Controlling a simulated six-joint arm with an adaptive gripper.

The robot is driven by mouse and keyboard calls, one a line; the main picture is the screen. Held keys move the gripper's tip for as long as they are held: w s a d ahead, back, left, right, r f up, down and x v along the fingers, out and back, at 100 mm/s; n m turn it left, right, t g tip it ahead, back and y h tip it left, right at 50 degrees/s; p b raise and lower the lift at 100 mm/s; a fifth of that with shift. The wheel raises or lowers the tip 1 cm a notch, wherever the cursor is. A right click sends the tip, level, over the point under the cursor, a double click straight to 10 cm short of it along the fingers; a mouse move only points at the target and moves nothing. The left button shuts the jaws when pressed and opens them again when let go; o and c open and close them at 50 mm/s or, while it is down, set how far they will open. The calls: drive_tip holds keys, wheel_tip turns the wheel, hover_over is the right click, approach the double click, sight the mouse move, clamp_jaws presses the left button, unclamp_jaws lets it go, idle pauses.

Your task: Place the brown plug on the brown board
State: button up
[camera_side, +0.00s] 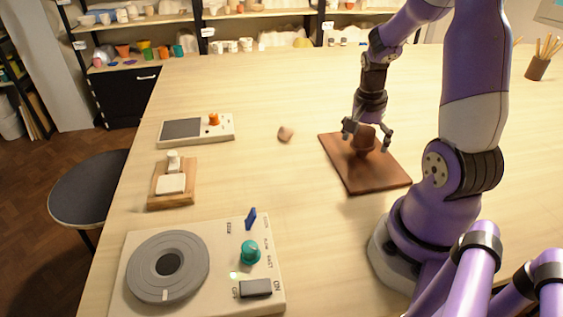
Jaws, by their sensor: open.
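The brown board (375,178) lies flat on the table, right of centre. A brown plug-shaped piece (364,142) is over the middle of the board and looks upright. Its base seems to touch the board, though the dark tones make this hard to tell. My gripper (367,138) points down over the board. It is open, with one finger on each side of the brown piece. The gripper hides part of the top of the piece.
A small brown lump (285,134) lies left of the board. Further left are a grey-screened device with an orange knob (213,119), a wooden block with a white piece (171,183) and a wheel control panel (205,283). Table between is clear.

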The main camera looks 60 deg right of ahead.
sight(363, 132)
drive_tip(key=shift+r, duration=0.1)
drive_tip(key=r, duration=0.3)
drive_tip(key=a+r, duration=0.1)
drive_tip(key=r, duration=0.7)
drive_tip(key=shift+w+a+r, duration=0.2)
drive_tip(key=shift+a+r, duration=0.05)
drive_tip(key=shift+w+a+r+n, duration=0.2)
drive_tip(key=shift+a+r+n, duration=0.15)
drive_tip(key=shift+a+n, duration=0.1)
drive_tip(key=w+a+r+n+t+y, duration=0.1)
drive_tip(key=a+n+t, duration=0.5)
drive_tip(key=a+n, duration=1.1)
drive_tip(key=shift+w+a+r+y, duration=0.3)
drive_tip(key=shift+w+a+r, duration=0.35)
drive_tip(key=shift+a, duration=0.25)
